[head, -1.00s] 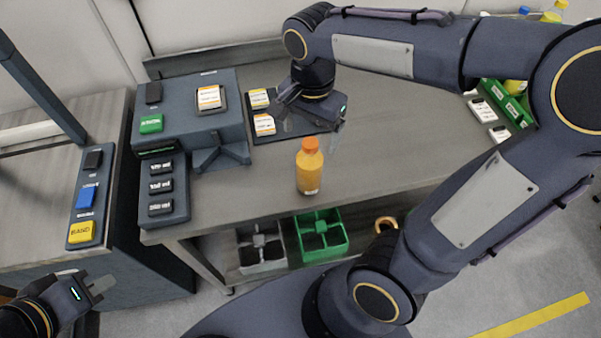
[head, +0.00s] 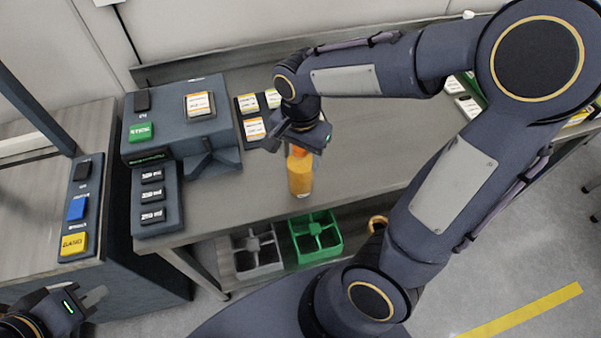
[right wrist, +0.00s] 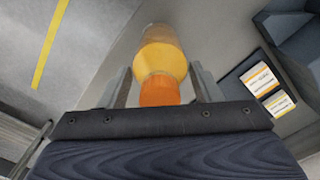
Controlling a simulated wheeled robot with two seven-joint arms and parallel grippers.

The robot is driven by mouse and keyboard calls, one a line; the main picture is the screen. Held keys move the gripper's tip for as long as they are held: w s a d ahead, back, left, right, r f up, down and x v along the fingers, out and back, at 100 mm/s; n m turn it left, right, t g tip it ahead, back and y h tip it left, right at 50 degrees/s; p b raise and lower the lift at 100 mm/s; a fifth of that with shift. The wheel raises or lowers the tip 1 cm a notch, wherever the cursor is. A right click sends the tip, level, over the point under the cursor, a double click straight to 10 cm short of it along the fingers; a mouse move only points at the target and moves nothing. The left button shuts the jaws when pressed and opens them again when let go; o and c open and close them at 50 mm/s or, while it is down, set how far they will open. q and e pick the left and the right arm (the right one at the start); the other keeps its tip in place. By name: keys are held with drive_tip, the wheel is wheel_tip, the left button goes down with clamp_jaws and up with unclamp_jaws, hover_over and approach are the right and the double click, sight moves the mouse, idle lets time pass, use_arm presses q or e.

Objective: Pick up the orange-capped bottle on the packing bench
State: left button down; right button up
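The orange-capped bottle (head: 300,178) stands upright on the packing bench (head: 365,150), its body yellow-orange. My right gripper (head: 298,149) is above it and partly covers the cap in the head view. In the right wrist view the bottle (right wrist: 160,52) and its orange cap (right wrist: 159,91) lie between the two fingers of the right gripper (right wrist: 160,88). Gaps show on both sides of the cap, so the gripper is open and not holding it. My left gripper (head: 94,298) is at the lower left, away from the bottle; its finger opening is unclear.
A grey machine (head: 180,125) with buttons stands left of the bottle. Labels lie on a dark tray (head: 243,118) behind it. A grey crate (head: 257,252) and a green crate (head: 316,238) sit on the lower shelf. Bench space right of the bottle is clear.

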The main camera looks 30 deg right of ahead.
drive_tip(key=c, duration=0.9)
drive_tip(key=shift+c, duration=0.5)
drive_tip(key=shift+r, duration=0.15)
